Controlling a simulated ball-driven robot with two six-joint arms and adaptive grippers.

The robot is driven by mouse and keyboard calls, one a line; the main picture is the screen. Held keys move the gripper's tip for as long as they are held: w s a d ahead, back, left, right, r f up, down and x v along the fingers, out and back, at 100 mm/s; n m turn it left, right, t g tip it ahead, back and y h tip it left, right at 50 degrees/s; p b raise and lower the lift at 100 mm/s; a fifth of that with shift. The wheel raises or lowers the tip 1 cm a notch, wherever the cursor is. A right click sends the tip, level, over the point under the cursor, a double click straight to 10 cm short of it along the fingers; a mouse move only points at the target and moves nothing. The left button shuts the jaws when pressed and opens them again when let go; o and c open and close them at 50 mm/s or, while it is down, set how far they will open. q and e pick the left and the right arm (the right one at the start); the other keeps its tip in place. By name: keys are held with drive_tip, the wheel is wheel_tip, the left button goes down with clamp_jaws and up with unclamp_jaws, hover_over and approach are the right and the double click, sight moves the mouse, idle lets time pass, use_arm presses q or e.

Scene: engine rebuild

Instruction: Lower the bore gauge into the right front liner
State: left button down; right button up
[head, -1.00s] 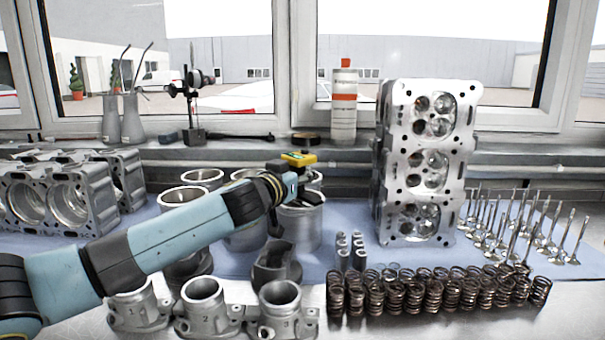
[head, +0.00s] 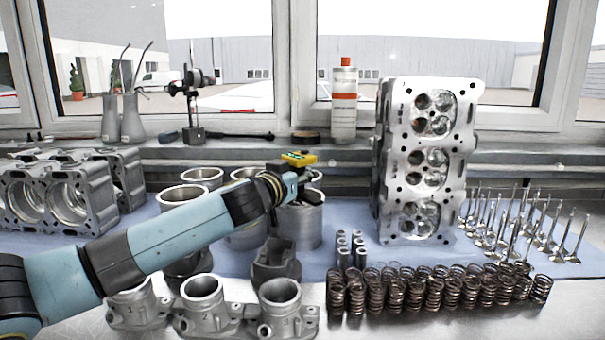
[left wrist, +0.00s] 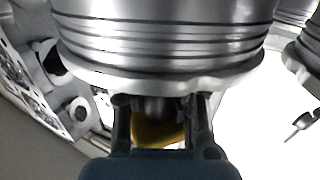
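The right front liner (head: 302,228) is a silver cylinder standing on the blue mat, its mouth partly covered by my left gripper (head: 290,188). The bore gauge (head: 299,158) shows as a yellow and green head just above the gripper. A dark part shows at the liner's mouth; how deep it sits cannot be told. In the left wrist view, the fingers (left wrist: 160,110) flank a dark shaft of the gauge, with its yellow part (left wrist: 155,133) behind. A ribbed metal cylinder (left wrist: 165,45), apparently the liner, fills the top there. My right gripper is out of view.
More liners (head: 184,194) stand to the left and behind. A dark piston-like part (head: 276,262) and numbered castings (head: 203,306) are in front. A cylinder head (head: 425,160) stands upright at right, with springs (head: 430,292) and valves (head: 540,228) nearby.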

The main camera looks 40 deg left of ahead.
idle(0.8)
use_arm(q)
drive_tip(key=c, duration=1.4)
unclamp_jaws()
drive_tip(key=shift+o, duration=0.2)
drive_tip(key=v, duration=1.2)
